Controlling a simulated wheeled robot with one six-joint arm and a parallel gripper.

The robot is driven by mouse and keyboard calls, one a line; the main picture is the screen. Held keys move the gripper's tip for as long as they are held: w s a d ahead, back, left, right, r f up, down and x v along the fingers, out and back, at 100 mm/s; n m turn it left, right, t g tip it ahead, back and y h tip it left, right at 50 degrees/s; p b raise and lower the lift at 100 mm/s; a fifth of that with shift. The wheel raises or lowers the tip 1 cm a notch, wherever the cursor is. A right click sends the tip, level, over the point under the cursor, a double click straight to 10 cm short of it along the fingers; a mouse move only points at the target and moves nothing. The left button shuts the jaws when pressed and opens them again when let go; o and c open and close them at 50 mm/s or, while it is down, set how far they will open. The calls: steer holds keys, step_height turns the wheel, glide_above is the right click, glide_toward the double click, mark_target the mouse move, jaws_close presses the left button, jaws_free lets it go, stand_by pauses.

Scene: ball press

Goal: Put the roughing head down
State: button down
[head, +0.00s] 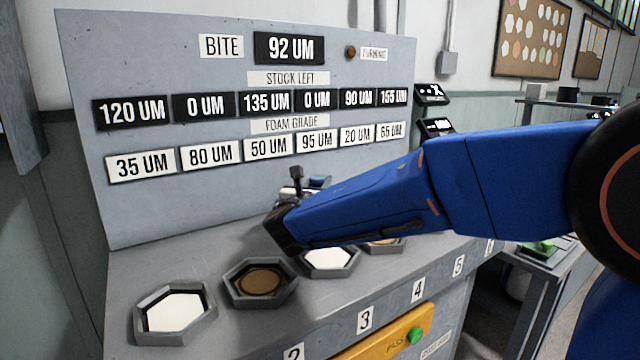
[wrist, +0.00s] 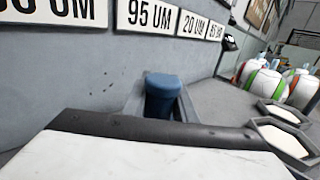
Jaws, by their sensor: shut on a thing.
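My gripper (head: 278,232) is at the end of my blue arm, low over the bench behind the row of hexagonal trays. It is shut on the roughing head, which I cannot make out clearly. A broad white surface with a dark edge (wrist: 150,133) fills the near part of the wrist view; I cannot tell whether it is the held head or part of my gripper. Beyond that edge, a blue block (wrist: 162,97) stands upright in a grey holder (wrist: 188,105) close to the panel. The block also shows behind my gripper in the head view (head: 318,182). The fingertips are hidden.
Hexagonal trays line the bench front: one with a white disc (head: 173,312), one with a brown disc (head: 260,282), more to the right. The upright panel (head: 90,200) closes off the back and reads bite 92 UM. White bottle-like objects (wrist: 265,88) stand at the right.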

steer(key=c, duration=1.5)
jaws_free()
steer(key=shift+f, duration=0.1)
steer(key=shift+o, duration=0.2)
steer(key=shift+s, duration=0.3)
steer(key=s, duration=0.3)
steer(key=s+a, duration=0.1)
steer(key=s, duration=0.3)
steer(key=s+a, duration=0.1)
steer(key=s, duration=0.3)
steer(key=shift+s+a, duration=0.1)
steer(key=shift+a, duration=0.05)
